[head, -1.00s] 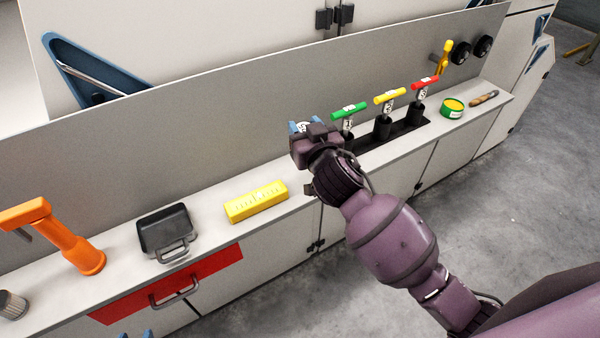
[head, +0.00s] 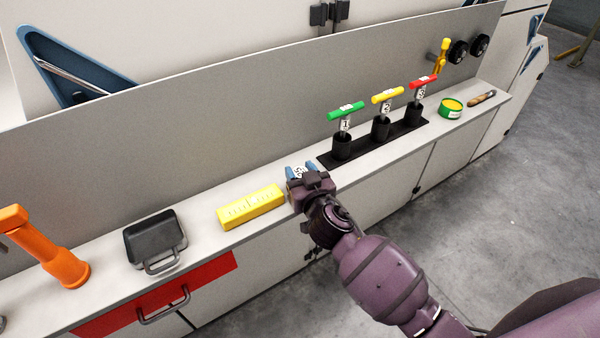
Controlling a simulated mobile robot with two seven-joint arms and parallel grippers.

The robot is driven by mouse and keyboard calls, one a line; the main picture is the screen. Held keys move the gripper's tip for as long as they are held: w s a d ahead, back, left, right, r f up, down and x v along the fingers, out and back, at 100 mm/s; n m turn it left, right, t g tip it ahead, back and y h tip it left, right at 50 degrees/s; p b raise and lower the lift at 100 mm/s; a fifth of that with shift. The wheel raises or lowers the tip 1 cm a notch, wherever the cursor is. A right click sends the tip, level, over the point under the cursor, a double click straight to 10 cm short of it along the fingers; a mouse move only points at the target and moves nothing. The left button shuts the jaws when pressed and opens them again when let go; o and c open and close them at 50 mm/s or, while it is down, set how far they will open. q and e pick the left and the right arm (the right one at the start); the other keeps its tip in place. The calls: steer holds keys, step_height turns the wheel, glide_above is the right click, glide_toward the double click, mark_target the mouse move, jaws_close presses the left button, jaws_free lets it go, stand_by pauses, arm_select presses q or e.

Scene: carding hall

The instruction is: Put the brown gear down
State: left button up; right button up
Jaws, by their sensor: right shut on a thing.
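My right gripper (head: 302,172) is over the narrow light grey ledge (head: 208,204), between the yellow block and the dark rack. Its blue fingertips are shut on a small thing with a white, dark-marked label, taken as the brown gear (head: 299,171). Only the label shows clearly; the gripper hides the rest, and no brown surface can be made out. The gripper is low, but I cannot tell whether the held thing touches the ledge. My left gripper is not in view.
A yellow block (head: 250,207) lies just left of the gripper. Right is a dark rack (head: 372,146) with green, yellow and red T-handles, then a green tin (head: 451,108). A grey panel (head: 215,145) stands behind.

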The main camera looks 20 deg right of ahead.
steer(key=shift+f, duration=0.15)
steer(key=o, duration=1)
steer(key=shift+c, duration=0.2)
steer(key=shift+s+r, duration=0.1)
steer(key=shift+r, duration=0.2)
steer(key=s+d, duration=0.1)
steer(key=s, duration=1)
steer(key=shift+s+r, duration=0.25)
steer(key=shift+s, duration=0.15)
